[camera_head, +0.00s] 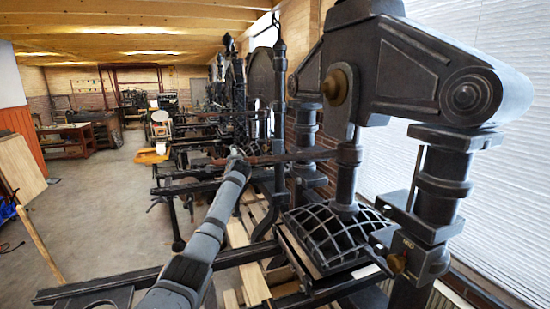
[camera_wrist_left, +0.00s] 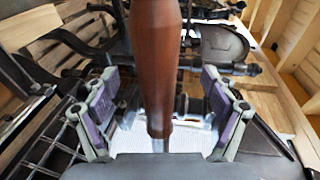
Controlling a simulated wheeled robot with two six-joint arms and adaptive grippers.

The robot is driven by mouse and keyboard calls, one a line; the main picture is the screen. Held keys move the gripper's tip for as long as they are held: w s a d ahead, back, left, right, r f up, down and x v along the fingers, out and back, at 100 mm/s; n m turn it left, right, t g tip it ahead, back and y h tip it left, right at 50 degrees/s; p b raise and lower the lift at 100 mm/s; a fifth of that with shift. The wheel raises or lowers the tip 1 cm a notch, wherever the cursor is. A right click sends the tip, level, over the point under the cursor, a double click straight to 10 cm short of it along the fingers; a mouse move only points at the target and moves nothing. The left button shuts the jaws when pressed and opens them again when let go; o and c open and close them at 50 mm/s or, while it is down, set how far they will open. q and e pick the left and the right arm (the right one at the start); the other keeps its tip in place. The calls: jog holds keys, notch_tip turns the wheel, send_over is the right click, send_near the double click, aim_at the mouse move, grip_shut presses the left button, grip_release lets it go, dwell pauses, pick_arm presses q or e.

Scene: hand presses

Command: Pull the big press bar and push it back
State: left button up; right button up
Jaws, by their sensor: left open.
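The big press (camera_head: 425,70) stands at the right, dark grey with heavy columns. Its press bar (camera_head: 300,157) reaches level to the left from the middle of the press and ends in a brown wooden handle. In the left wrist view the handle (camera_wrist_left: 154,65) runs down the middle, between the two fingers. My left gripper (camera_head: 238,154) is at the handle end of the bar. In the wrist view its fingers (camera_wrist_left: 163,112) stand wide apart, with gaps on both sides of the handle. My right gripper is not in view.
A ribbed dark platen (camera_head: 335,237) sits low under the press head. Dark rails (camera_head: 100,284) extend left from the press. More presses (camera_head: 235,90) stand in a row behind. Open concrete floor (camera_head: 95,200) lies to the left, with wooden boards (camera_head: 18,165) leaning at its edge.

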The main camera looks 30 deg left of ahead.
pick_arm(q)
jog(key=shift+s+d, duration=0.25)
jog(key=shift+s, duration=0.05)
jog(key=v, duration=0.8)
jog(key=shift+w+r, duration=0.1)
